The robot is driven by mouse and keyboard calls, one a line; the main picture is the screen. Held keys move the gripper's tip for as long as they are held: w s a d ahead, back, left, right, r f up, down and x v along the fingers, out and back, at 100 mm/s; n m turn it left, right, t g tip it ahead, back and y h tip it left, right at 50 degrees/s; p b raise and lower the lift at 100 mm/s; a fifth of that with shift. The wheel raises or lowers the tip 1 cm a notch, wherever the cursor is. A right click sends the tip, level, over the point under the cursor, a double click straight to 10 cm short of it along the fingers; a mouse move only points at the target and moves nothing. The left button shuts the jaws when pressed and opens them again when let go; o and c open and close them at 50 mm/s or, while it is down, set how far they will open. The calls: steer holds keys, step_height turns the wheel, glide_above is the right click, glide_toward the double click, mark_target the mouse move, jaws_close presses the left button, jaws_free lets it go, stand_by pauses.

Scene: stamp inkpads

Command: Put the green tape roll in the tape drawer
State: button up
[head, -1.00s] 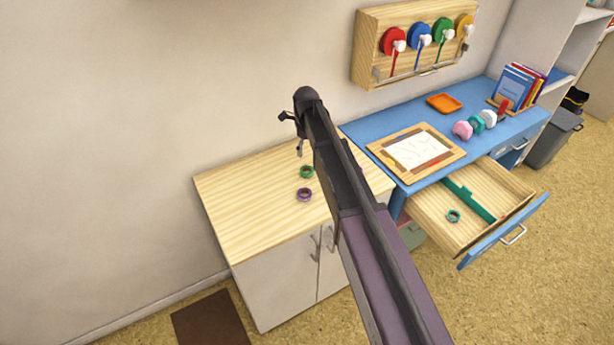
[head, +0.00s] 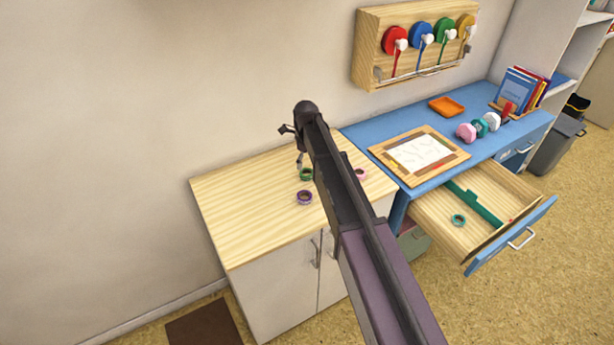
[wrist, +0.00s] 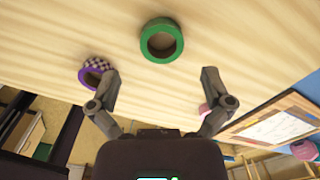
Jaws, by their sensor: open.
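In the wrist view the green tape roll (wrist: 161,40) lies ahead of and between my spread fingers. My gripper (wrist: 160,85) is open and empty, apart from the roll; it also shows in the head view (head: 299,160) above the cabinet top. The open drawer (head: 470,215) of the blue desk has a green divider (head: 474,202) and a teal tape roll (head: 458,220) in its near-left part.
A purple tape roll (head: 304,198) lies close to the green one, and a pink roll (head: 360,174) to its right. On the blue desk (head: 440,180) are a framed sheet (head: 420,153), an orange tray (head: 446,106) and several stamps. The cabinet top's left side is clear.

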mark_target(306, 171)
steer(key=shift+f, duration=0.1)
steer(key=shift+w+a+f+b, duration=0.1)
steer(key=shift+w+f+b, duration=0.05)
steer(key=shift+f+b, duration=2.4)
steer(key=c, duration=0.9)
steer(key=shift+o, duration=0.2)
steer(key=shift+r, duration=0.1)
steer(key=shift+r, duration=0.1)
step_height(306, 171, up, 3)
steer(key=p, duration=0.3)
steer(key=s+d, duration=0.1)
steer(key=s, duration=0.4)
steer(key=s+d+r+p, duration=0.1)
steer(key=s, duration=0.4)
steer(key=s+d+p, duration=0.1)
steer(key=s, duration=0.4)
steer(key=shift+s+d+r, duration=0.1)
steer(key=shift+s+r, duration=0.25)
